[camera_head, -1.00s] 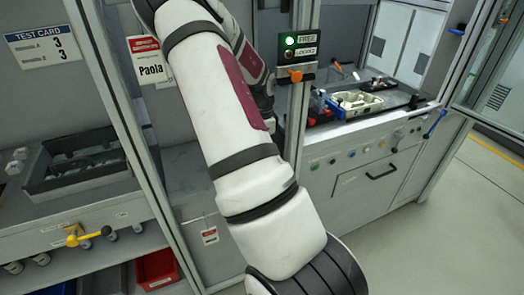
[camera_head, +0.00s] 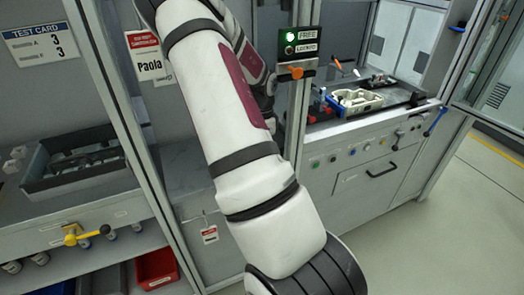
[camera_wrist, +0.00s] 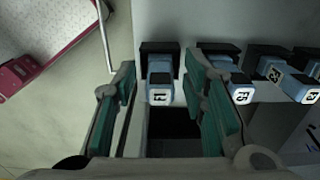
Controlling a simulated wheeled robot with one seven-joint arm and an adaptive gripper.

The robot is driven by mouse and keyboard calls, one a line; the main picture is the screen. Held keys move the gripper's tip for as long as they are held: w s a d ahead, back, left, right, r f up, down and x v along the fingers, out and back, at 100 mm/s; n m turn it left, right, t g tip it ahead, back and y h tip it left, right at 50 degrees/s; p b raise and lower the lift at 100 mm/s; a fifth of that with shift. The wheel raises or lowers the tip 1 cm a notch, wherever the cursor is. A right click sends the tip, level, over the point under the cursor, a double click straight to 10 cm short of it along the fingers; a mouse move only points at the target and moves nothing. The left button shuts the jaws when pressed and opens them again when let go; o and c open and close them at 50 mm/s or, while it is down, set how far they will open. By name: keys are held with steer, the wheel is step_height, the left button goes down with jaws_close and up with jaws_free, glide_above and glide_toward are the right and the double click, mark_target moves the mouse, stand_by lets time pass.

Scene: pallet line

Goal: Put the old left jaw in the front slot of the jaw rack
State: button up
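My gripper (camera_wrist: 160,85) shows in the wrist view with its two teal-padded fingers wide apart. A blue block with a black end and a number tag (camera_wrist: 160,92) shows between the fingertips, beyond them. I cannot tell its exact distance, and no contact shows. A dark rectangular area lies lower between the fingers; I cannot tell what it is. In the head view my arm hides its own end, so the gripper is not seen there. I cannot pick out the old left jaw or the jaw rack with certainty in either view.
Several similar tagged blue blocks (camera_wrist: 240,90) stand in a row to the right. In the head view, a dark tray (camera_head: 35,180) with grey parts is at left. A frame post (camera_head: 296,120) stands beside my arm. Floor at right is clear.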

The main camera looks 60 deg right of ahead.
step_height(320, 180, up, 12)
stand_by(0.7)
steer(key=shift+a, duration=0.1)
steer(key=a+r+n+t+y, duration=0.15)
steer(key=a+r+n, duration=0.45)
steer(key=a, duration=0.6)
steer(key=a+r+n+t, duration=0.2)
steer(key=a+r+n, duration=0.45)
steer(key=a, duration=0.55)
steer(key=s+a+r+n+h+p, duration=0.1)
steer(key=s+a+r+n+p, duration=0.2)
steer(key=s+a+n, duration=0.9)
steer(key=shift+s+a+r+t+p, duration=0.35)
steer(key=shift+s+a+r, duration=0.35)
steer(key=shift+s, duration=0.55)
